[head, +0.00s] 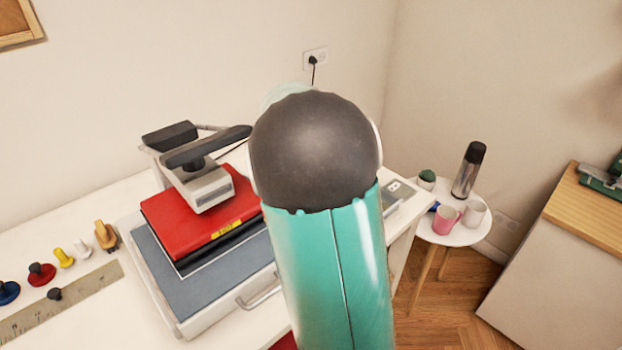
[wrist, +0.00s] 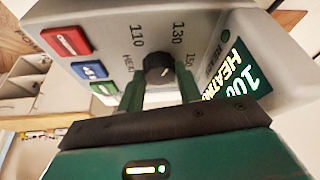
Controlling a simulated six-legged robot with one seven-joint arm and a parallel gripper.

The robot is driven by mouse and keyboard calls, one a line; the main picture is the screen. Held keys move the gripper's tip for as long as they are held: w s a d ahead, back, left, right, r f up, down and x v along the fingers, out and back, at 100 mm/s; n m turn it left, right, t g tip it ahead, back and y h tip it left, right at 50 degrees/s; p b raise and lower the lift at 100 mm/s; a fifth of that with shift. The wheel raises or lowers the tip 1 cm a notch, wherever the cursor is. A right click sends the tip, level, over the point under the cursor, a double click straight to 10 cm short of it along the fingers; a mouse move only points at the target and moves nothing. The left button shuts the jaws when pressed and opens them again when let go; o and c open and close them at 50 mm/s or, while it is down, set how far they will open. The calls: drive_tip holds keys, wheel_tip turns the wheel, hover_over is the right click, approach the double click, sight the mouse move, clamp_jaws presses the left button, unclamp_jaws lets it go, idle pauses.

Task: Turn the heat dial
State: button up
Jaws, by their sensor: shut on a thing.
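The heat dial (wrist: 159,68) is a small black round knob on a light grey control panel (wrist: 200,45) in the wrist view. Markings 110, 130 and part of another number stand around it. My gripper (wrist: 160,84) has its two green fingers on either side of the dial and is shut on it. A dark display (wrist: 238,75) to the right reads 100 and HEATING in bright characters. Red, blue and green buttons (wrist: 66,41) line the left of the panel. In the head view my arm hides the gripper and the dial.
In the head view a heat press with a red plate (head: 190,215) stands on the white table (head: 90,310). Several coloured knobbed items (head: 64,258) and a ruler (head: 60,300) lie left. A round side table (head: 455,236) holds mugs and a flask (head: 468,172).

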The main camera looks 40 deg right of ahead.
drive_tip(key=shift+m, duration=0.4)
drive_tip(key=o, duration=1)
drive_tip(key=v, duration=1.4)
drive_tip(key=shift+w, duration=0.2)
drive_tip(key=shift+f, duration=0.1)
